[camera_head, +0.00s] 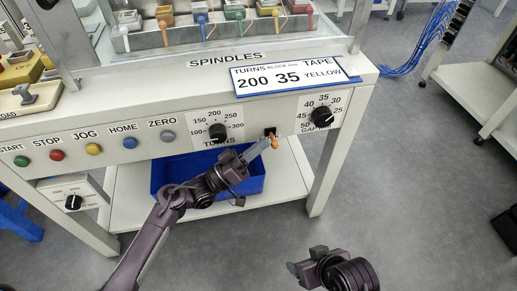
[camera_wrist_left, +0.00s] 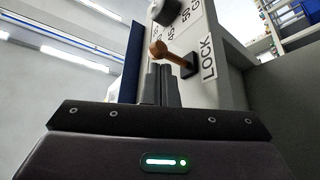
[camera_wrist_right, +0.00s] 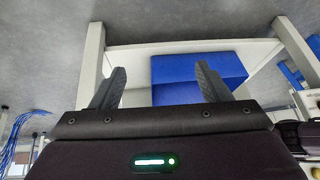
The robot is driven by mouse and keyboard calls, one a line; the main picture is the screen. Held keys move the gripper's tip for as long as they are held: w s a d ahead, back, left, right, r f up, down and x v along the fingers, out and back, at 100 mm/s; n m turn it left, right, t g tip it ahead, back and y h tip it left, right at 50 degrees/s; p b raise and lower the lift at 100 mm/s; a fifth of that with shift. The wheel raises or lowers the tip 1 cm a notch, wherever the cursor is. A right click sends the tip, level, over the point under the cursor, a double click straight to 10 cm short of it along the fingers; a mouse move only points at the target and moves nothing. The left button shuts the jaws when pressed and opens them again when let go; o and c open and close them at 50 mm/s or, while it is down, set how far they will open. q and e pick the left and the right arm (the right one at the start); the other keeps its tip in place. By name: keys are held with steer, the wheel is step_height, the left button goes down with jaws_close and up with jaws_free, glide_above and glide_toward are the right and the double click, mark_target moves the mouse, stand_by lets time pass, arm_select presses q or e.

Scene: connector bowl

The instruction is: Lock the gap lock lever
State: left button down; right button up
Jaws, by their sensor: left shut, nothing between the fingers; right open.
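The gap lock lever (camera_head: 274,142) has an orange-brown ball-ended handle and comes out of a black square mount on the machine's front panel, between the turns and gap dials. In the left wrist view the lever (camera_wrist_left: 172,54) stands beside the word LOCK, just beyond my fingertips. My left gripper (camera_head: 264,144) is shut and empty, its tips right by the lever; whether they touch it I cannot tell. The left fingers also show in the left wrist view (camera_wrist_left: 161,84). My right gripper (camera_head: 294,268) is open, low in front of the machine; its spread fingers show in the right wrist view (camera_wrist_right: 160,85).
The gap dial (camera_head: 321,116) is right of the lever and the turns dial (camera_head: 218,132) left of it. A blue bin (camera_head: 250,182) sits on the shelf below. A sign (camera_head: 297,76) lies on the machine top.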

arm_select(q)
steer(key=shift+f+b, duration=0.25)
steer(key=shift+b, duration=0.2)
arm_select(e)
steer(key=shift+w+a+t+y, duration=0.2)
steer(key=shift+a+t+y, duration=0.15)
steer(key=shift+a, duration=0.25)
steer(key=w+a+r+t+y+b, duration=0.2)
steer(key=w+a+r+t+y, duration=0.1)
steer(key=w+r+t, duration=0.65)
arm_select(q)
steer(key=m+g+h+b, duration=0.1)
steer(key=m, duration=0.1)
steer(key=f+m+g+h+b, duration=0.1)
steer(key=m, duration=0.1)
steer(key=shift+w, duration=0.2)
arm_select(e)
step_height(320, 180, up, 18)
steer(key=w+d+t+y, duration=0.1)
steer(key=t+y, duration=0.1)
steer(key=t, duration=0.3)
steer(key=shift+w+d+t, duration=0.15)
steer(key=shift+w+t, duration=0.2)
steer(key=shift+t, duration=0.05)
steer(key=shift+r+y, duration=0.15)
steer(key=shift+y, duration=0.2)
